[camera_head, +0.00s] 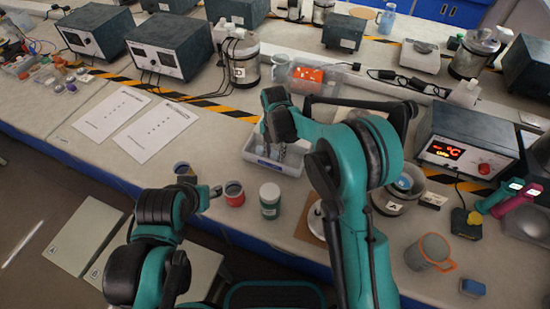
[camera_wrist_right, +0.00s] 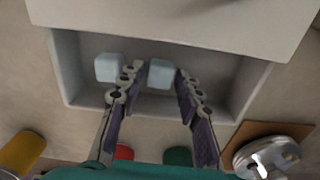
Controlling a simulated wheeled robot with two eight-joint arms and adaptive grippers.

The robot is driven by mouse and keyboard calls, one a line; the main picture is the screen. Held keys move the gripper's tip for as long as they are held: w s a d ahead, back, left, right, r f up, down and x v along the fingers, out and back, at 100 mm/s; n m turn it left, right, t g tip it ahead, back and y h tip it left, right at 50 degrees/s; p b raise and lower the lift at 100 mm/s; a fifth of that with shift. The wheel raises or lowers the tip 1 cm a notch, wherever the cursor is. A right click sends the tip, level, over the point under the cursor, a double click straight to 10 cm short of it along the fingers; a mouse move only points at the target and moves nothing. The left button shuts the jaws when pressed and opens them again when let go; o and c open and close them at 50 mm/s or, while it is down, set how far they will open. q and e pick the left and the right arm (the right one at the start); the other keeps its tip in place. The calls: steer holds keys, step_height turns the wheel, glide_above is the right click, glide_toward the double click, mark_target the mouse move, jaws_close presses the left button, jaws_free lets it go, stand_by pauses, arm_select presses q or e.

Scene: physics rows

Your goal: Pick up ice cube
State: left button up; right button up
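Two pale ice cubes lie in a white tray (camera_wrist_right: 70,65) in the right wrist view. One cube (camera_wrist_right: 160,74) is between the fingers of my right gripper (camera_wrist_right: 157,80). The other cube (camera_wrist_right: 108,68) lies just left of the left finger. The right gripper is open, its fingertips reaching into the tray; a gap shows beside the cube, at least on the right. In the head view the right gripper (camera_head: 272,150) points down into the tray (camera_head: 290,169), and the cubes cannot be made out. My left gripper (camera_head: 203,186) is near the front table edge, away from the tray; its opening is unclear.
A red jar (camera_head: 234,194) and a green jar (camera_head: 270,201) stand in front of the tray. A heater box with a red display (camera_head: 465,140) and a mug (camera_head: 429,252) are at right. Paper sheets (camera_head: 137,121) lie on the left.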

steer(key=shift+f, duration=0.1)
steer(key=c, duration=0.6)
steer(key=shift+r+p, duration=0.3)
steer(key=shift+r, duration=0.1)
step_height(320, 180, up, 4)
steer(key=shift+d+p, duration=0.1)
steer(key=shift+p, duration=0.8)
steer(key=s+d+r+p, duration=0.1)
steer(key=d+r+p, duration=0.2)
steer(key=d+r, duration=0.3)
steer(key=d, duration=0.5)
steer(key=shift+s+d, duration=0.15)
steer(key=shift+s, duration=0.2)
steer(key=shift+r, duration=0.1)
